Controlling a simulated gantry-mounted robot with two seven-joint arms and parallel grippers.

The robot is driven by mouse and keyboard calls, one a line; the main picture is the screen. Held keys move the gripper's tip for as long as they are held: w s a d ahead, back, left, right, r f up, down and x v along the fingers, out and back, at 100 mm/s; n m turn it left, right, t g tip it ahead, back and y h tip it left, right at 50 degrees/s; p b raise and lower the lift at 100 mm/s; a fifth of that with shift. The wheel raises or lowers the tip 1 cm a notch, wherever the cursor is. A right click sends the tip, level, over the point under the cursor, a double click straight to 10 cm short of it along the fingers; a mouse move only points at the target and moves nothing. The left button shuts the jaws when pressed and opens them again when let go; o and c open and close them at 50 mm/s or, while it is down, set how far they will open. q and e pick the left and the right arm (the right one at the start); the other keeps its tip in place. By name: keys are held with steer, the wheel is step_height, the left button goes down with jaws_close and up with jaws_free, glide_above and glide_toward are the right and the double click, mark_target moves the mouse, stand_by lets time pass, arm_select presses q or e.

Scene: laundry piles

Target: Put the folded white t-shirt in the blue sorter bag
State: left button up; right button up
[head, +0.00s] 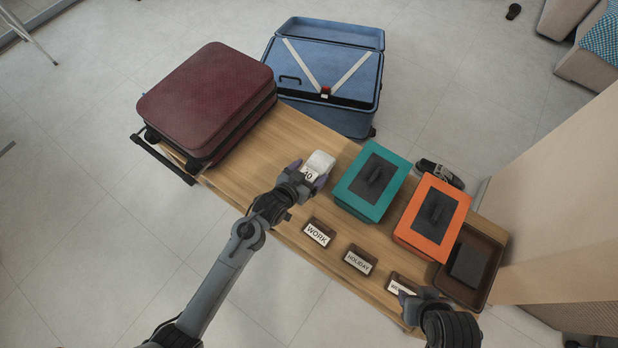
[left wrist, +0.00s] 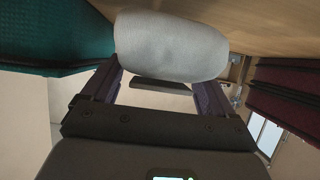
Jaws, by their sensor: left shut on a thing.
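A white rolled or folded cloth bundle (head: 321,160) is over the wooden table, between the purple fingers of my left gripper (head: 307,173). The left wrist view shows the white bundle (left wrist: 172,46) large, spanning the gap between the fingers. My left gripper is shut on it. A teal-blue box-like bag (head: 346,200) with a dark top panel is just right of it on the table; I cannot tell whether it is the blue sorter bag. My right gripper (head: 413,300) is at the table's front right, its fingers too unclear to judge.
A maroon suitcase (head: 205,98) lies at the table's left end. An open blue suitcase (head: 326,80) is behind the table. An orange bag (head: 407,228) and a brown open tray (head: 491,232) sit at right. Labels, including WORK (head: 318,233) and HOLIDAY (head: 359,260), line the front edge.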

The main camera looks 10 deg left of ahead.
arm_select(q)
step_height(320, 180, down, 2)
steer(key=shift+f+b, duration=0.25)
steer(key=shift+b, duration=0.2)
arm_select(e)
steer(key=shift+f, duration=0.8)
arm_select(q)
steer(key=shift+f, duration=0.1)
arm_select(e)
steer(key=shift+d, duration=0.1)
arm_select(q)
steer(key=o, duration=0.9)
